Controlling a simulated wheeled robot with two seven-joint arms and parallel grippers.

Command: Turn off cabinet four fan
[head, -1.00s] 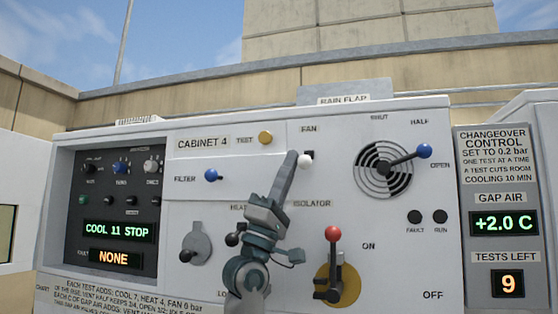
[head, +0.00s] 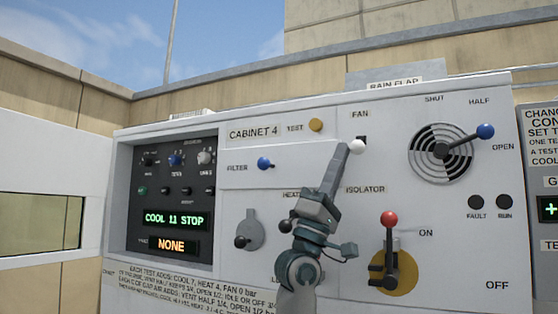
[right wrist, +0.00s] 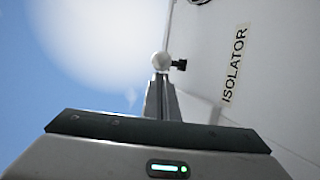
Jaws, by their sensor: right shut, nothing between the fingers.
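The cabinet 4 panel (head: 330,215) fills the middle of the head view. Under its FAN label is a small switch with a white ball (head: 358,146) and a black base. The ball also shows in the right wrist view (right wrist: 160,60), with its black stem to the right. My right gripper (head: 350,148) is shut and empty, its fingertips beside or against the ball; I cannot tell if they touch. The fingers in the right wrist view (right wrist: 160,82) point at the ball from below. My left gripper is not in view.
Right of the arm, the red-knobbed isolator lever (head: 389,219) stands upright near ON. A blue-knobbed vent lever (head: 485,131) points between HALF and OPEN. A blue filter knob (head: 264,163) and grey heat dial (head: 250,231) are left. A display (head: 175,218) reads COOL 11 STOP.

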